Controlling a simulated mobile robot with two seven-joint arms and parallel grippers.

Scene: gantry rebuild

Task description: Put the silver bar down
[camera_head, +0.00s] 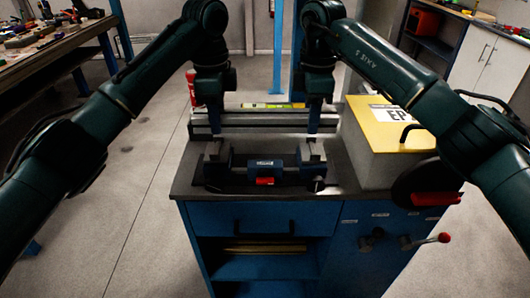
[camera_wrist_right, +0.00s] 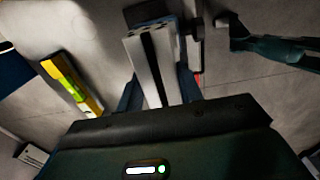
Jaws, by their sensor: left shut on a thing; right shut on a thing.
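The silver bar (camera_head: 263,119) runs left to right behind the blue vise (camera_head: 264,169), near the back of the workbench. My left gripper (camera_head: 215,125) is shut on its left part and my right gripper (camera_head: 313,125) on its right part, both from above. In the right wrist view the slotted bar (camera_wrist_right: 152,68) lies between the two fingers of my right gripper (camera_wrist_right: 160,92). The bar looks level. I cannot tell whether it touches what is beneath it.
A yellow spirit level (camera_head: 272,105) lies behind the bar; it also shows in the right wrist view (camera_wrist_right: 70,84). A case with a yellow top (camera_head: 377,112) stands on the right.

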